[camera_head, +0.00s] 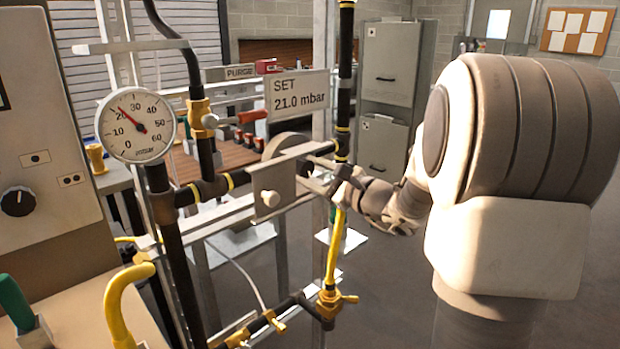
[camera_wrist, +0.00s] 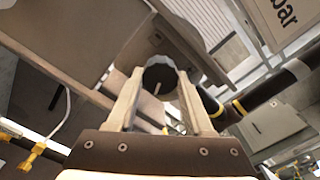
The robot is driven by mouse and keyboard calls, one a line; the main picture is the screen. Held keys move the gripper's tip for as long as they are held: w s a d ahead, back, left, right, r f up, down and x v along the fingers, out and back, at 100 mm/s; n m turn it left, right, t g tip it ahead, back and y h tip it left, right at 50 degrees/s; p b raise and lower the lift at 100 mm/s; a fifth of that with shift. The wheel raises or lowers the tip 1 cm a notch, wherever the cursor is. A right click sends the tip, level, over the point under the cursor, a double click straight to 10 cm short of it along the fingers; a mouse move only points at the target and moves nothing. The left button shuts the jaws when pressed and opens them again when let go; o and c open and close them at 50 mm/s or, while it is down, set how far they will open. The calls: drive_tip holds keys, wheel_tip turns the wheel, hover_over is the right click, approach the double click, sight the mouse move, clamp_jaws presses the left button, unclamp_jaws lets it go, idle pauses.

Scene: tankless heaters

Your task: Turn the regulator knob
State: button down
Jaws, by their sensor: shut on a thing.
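The regulator knob (camera_wrist: 160,76) is dark and round with a pale mark line, in the upper middle of the wrist view. My gripper (camera_wrist: 161,88) is shut on it, one pale finger on each side. In the head view my gripper (camera_head: 318,178) reaches in from the right to the regulator (camera_head: 286,150), a round grey body on the pipe frame; the knob itself is hidden there. The pressure gauge (camera_head: 136,126) has its needle pointing up-left, near 20. A sign (camera_head: 297,98) reads "SET 21.0 mbar".
Black pipes with yellow bands and a metal plate (camera_head: 272,192) lie close to my gripper. A yellow pipe (camera_head: 335,250) with a brass valve (camera_head: 328,303) runs below. Grey cabinets (camera_head: 388,95) stand behind. Open floor lies at the centre right.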

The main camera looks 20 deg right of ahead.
idle(0.3)
drive_tip(key=shift+c, duration=1.5)
unclamp_jaws()
drive_tip(key=p+v, duration=0.2)
drive_tip(key=v, duration=1.5)
drive_tip(key=shift+s, duration=0.25)
drive_tip(key=shift+d, duration=0.1)
